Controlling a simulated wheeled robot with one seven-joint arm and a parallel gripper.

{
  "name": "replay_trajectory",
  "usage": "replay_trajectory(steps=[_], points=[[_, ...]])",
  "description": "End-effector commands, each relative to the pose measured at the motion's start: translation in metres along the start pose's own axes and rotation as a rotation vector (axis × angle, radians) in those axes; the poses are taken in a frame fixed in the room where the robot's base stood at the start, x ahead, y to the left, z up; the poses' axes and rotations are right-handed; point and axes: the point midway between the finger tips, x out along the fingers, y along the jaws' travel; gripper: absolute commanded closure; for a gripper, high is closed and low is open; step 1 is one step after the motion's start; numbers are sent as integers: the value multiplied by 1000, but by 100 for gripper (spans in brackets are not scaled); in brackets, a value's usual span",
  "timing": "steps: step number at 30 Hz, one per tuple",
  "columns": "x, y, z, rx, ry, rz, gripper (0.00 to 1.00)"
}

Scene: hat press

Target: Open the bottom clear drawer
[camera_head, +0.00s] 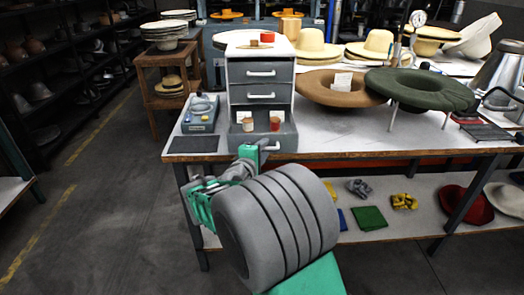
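A small drawer unit (240,72) with grey drawer fronts stands near the front edge of the worktable. Its upper drawer (262,73) and middle drawer (262,96) are shut, each with a light bar handle. The bottom drawer (285,139) stands out from the unit towards me, and small items with white and red tops show inside it. Its front looks grey rather than clear. My gripper (256,152) is at the bottom drawer's front, by its handle, which is partly hidden. I cannot tell whether the fingers are closed on the handle.
A grey-blue device (201,113) stands left of the drawers. Brown (338,90) and dark green (419,90) hats lie on the table to the right. The table's front edge (340,154) runs behind my arm. A lower shelf (420,222) holds small folded goods and hats. Floor at left is clear.

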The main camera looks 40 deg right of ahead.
Motion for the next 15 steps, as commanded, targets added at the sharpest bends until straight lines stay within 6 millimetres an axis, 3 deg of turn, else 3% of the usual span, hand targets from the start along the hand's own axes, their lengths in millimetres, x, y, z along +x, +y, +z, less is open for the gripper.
replay_trajectory(steps=[8, 15], points=[[-4, 0, -1, -1, 1, 0, 69], [-50, 1, -3, -3, 7, 1, 69]])
